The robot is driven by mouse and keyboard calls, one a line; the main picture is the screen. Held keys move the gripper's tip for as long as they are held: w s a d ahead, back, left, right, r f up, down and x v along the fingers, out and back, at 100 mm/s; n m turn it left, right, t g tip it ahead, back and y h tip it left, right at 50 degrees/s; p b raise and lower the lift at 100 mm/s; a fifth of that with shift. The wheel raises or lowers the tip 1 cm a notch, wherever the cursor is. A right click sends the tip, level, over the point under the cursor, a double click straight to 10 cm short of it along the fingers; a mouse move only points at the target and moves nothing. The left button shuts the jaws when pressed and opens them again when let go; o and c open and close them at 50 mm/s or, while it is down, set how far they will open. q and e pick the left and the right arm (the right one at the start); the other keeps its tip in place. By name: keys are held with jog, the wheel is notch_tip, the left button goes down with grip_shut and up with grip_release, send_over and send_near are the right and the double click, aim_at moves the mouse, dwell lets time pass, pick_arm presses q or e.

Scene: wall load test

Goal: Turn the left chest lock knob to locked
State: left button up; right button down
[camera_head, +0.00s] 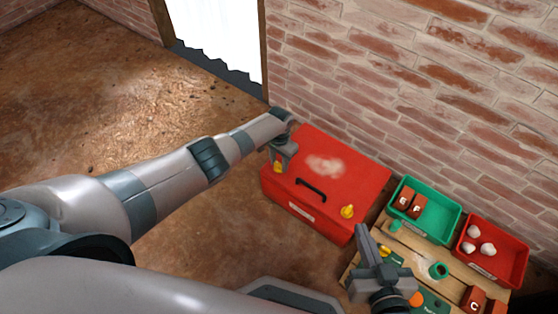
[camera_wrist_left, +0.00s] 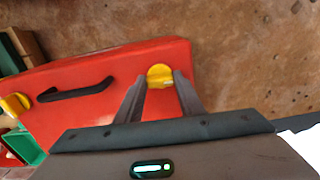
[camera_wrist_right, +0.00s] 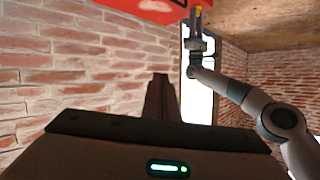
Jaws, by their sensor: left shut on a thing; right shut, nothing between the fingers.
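A red chest (camera_head: 335,180) stands on the floor against the brick wall, with a black handle (camera_head: 311,190) on its lid. The left yellow lock knob (camera_wrist_left: 160,76) sits near the chest's front edge. My left gripper (camera_wrist_left: 159,84) is shut on that knob, one finger on each side. In the head view the gripper (camera_head: 280,164) partly covers the knob (camera_head: 277,167). A second yellow knob (camera_head: 348,211) is at the chest's right end and is free. My right gripper (camera_head: 366,240) is shut and empty above the wooden table; it also shows in the right wrist view (camera_wrist_right: 158,82).
A wooden table (camera_head: 405,243) right of the chest carries a green bin (camera_head: 440,232) with brown boxes, a red bin (camera_head: 516,275) with white lumps, and several small items. A bright doorway (camera_head: 222,30) is behind. The floor at left is clear.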

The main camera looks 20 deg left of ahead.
pick_arm(q)
jog(key=shift+n, duration=0.3)
pick_arm(e)
jog(key=shift+s+d+f+g, duration=0.2)
jog(key=shift+f+g, duration=0.1)
jog(key=shift+f, duration=0.1)
pick_arm(q)
jog(key=o, duration=1.1)
jog(key=shift+c, duration=0.2)
jog(key=shift+r, duration=0.15)
